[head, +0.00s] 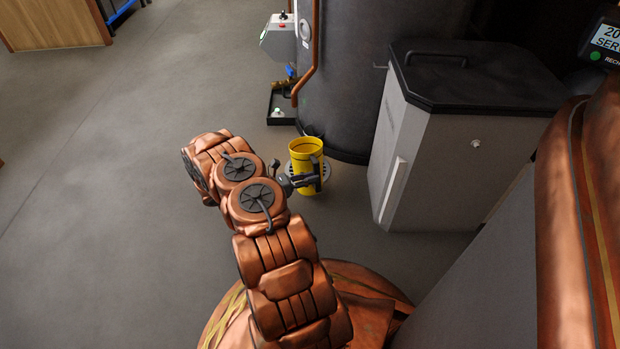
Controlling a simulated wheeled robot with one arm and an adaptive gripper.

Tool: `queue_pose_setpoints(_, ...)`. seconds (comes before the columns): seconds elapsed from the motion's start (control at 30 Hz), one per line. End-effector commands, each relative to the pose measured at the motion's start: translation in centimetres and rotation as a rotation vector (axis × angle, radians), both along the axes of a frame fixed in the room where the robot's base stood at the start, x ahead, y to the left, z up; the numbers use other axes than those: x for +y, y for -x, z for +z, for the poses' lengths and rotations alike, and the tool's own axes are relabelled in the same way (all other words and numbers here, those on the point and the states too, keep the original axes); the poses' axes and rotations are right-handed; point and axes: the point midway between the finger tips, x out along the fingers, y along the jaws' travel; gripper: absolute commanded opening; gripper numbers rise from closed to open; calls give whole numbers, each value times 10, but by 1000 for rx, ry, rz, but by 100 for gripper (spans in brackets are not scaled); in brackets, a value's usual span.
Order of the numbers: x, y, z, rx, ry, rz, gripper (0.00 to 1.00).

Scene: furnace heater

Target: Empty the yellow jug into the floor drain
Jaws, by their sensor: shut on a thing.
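The yellow jug (304,147) is near the middle of the head view, upright or nearly so, with its open top facing up. Its inside is yellow and I cannot tell how much liquid it holds. My gripper (314,177) is shut on the jug's right and near side. The round grey floor drain (325,170) shows partly behind and beside the jug, and the jug hides most of it. The jug appears over the drain in the picture. I cannot tell its height above the floor.
A grey bin with a black lid (425,150) stands right of the drain. A large dark tank (345,80) rises behind it. A black tray (281,105) with a valve and a copper pipe (306,85) are beyond the jug. The floor to the left is clear.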

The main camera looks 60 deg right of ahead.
Motion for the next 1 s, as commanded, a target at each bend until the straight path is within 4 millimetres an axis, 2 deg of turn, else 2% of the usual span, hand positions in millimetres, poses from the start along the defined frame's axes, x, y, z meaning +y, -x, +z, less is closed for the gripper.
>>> queue_pose_setpoints(0.53,0,0,3,17,-16,1,0)
queue_pose_setpoints(0.8,1,0,14,82,-84,1,0)
queue_pose_setpoints(1.0,1,1,16,103,-105,0,0)
